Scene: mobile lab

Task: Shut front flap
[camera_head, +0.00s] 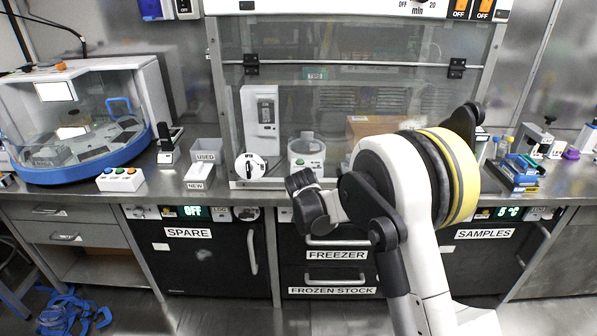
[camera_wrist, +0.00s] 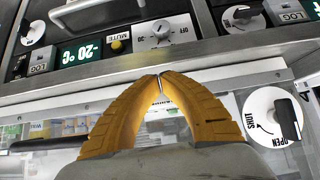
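The front flap is part of the clear-fronted cabinet (camera_head: 349,75) on the bench, with two black hinges (camera_head: 251,64) (camera_head: 456,68) on a horizontal bar. The clear panes make it hard to tell whether the flap hangs down or is raised. A round white dial (camera_head: 250,167) sits at the cabinet's lower left. A round dial marked OPEN and SHUT, with a black handle, is at right in the wrist view (camera_wrist: 272,115). My gripper (camera_wrist: 159,75) has its yellow fingertips together with nothing seen between them. In the head view, it is in front of the cabinet's lower edge, fingertips unclear.
Below the bench are the SPARE unit (camera_head: 201,250), the FREEZER (camera_head: 337,270) and the SAMPLES unit (camera_head: 488,260). A centrifuge-like machine (camera_head: 80,120) stands left, with a button box (camera_head: 121,180). A blue rack (camera_head: 518,172) stands right. Blue straps (camera_head: 70,312) lie on the floor.

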